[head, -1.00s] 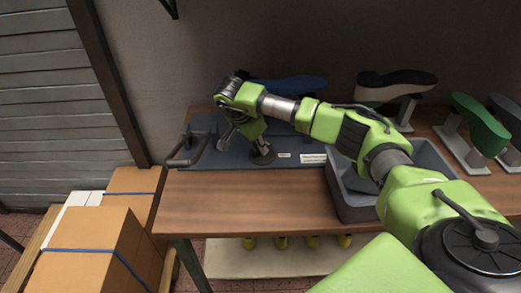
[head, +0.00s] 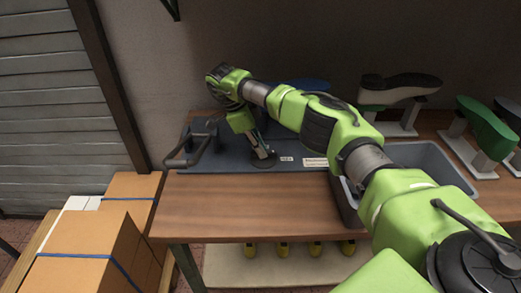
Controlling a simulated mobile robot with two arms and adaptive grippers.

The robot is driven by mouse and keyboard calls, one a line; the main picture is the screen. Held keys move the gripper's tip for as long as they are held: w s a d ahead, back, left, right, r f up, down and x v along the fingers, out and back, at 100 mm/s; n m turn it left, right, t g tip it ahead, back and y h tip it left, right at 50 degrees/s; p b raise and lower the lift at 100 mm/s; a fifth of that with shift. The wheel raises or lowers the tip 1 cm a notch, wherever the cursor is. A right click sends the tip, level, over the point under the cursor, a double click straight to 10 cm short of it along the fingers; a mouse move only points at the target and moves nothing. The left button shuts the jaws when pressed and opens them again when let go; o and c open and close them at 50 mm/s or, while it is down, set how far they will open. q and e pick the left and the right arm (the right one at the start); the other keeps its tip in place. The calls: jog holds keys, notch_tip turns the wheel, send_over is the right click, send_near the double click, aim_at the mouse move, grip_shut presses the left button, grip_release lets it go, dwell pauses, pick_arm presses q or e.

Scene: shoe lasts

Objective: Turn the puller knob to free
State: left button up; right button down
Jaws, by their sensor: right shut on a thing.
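The puller knob (head: 261,157) is a small dark knob on a round base, on the dark grey fixture plate (head: 220,163) on the wooden table. My right gripper (head: 256,149) reaches down to it from above and is shut on it, with its fingers partly lost against the dark knob. A small white label (head: 286,159) and a larger white label (head: 315,162) lie to the right of the knob; their text is too small to read. My left gripper is not in view.
A curved handle (head: 191,145) stands at the plate's left end. A grey bin (head: 430,160) is right of the plate, partly behind my arm. Shoe lasts on stands (head: 398,92) (head: 487,128) are at the back right. Cardboard boxes (head: 85,240) stand left of the table.

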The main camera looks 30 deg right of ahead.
jog(key=shift+w, duration=0.1)
dwell(0.4)
jog(key=c, duration=2)
grip_release()
jog(key=shift+r, duration=0.1)
jog(key=v, duration=1.2)
jog(key=shift+d, duration=0.1)
